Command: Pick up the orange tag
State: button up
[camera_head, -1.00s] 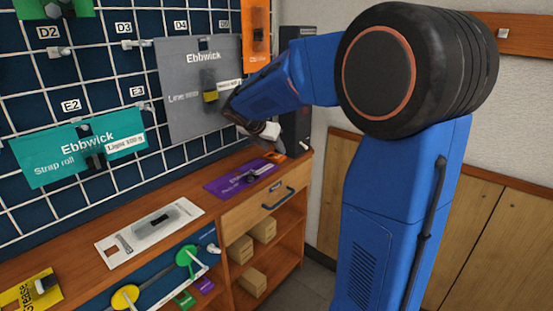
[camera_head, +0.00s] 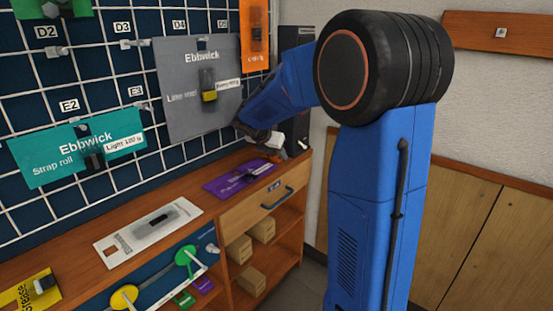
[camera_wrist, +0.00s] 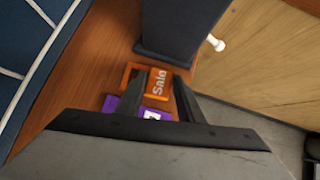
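The orange tag (camera_wrist: 158,84), printed "Sale", lies on the wooden counter in the wrist view, close to the foot of a dark upright block. My gripper (camera_wrist: 157,78) is over it, with its two dark fingers apart on either side of the tag in the picture. Nothing shows held between them. I cannot tell the remaining height above the tag. In the head view my gripper is at the counter's far right end, largely hidden by my wrist, and the small tag is hard to make out there.
A purple card (camera_head: 240,178) lies on the counter just beside the tag. The dark upright block (camera_wrist: 175,35) stands close behind it. The pegboard (camera_head: 105,75) with hanging cards is at left. A white card (camera_head: 148,232) lies nearer on the counter.

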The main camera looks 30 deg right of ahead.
aim_at(277, 157)
jog(key=c, duration=0.4)
jog(key=shift+s+r, duration=0.15)
jog(key=shift+r, duration=0.15)
notch_tip(277, 157, up, 7)
jog(key=shift+f, duration=0.2)
jog(key=s+d, duration=0.3)
jog(key=s, duration=0.6)
jog(key=s+d, duration=0.3)
jog(key=s, duration=0.6)
jog(key=shift+s+d, duration=0.25)
jog(key=shift+d, duration=0.15)
